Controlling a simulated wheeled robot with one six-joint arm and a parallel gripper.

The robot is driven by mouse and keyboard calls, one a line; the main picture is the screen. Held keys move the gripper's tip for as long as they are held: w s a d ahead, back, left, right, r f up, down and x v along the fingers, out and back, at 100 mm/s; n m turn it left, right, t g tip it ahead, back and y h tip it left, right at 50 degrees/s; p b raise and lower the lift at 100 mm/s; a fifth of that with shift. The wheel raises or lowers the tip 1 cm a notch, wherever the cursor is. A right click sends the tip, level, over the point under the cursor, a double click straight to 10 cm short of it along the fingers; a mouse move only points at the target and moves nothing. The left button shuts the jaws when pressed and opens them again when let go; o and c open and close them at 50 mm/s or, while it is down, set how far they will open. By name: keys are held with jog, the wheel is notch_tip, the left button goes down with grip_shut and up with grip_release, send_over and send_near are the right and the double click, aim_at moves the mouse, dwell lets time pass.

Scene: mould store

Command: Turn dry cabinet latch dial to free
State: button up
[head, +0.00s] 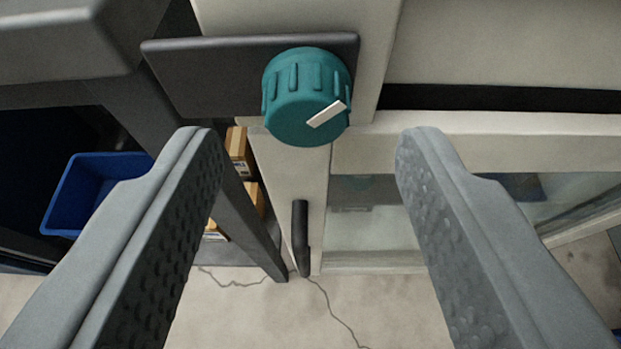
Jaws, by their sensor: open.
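The latch dial (305,95) is a ribbed teal knob in the upper middle of the head view. A white pointer mark on its face slants toward the upper right. It sits on a dark backing plate (205,78) fixed to the pale dry cabinet (350,40). My gripper (305,138) is open and empty. Its two grey fingers come up from the lower corners, one on each side of the dial, with their tips a little below it in the picture. Neither finger appears to touch the dial. I see no readable marking on the plate.
A black vertical handle (300,238) is on the cabinet below the dial, beside a glass pane (370,215). At left, a dark frame holds a blue bin (92,190) and several cardboard boxes (240,150). The cracked concrete floor (270,310) shows below.

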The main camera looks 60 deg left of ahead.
jog(key=v, duration=1.4)
jog(key=shift+d, duration=0.25)
jog(key=shift+s+r, duration=0.15)
jog(key=shift+r, duration=0.1)
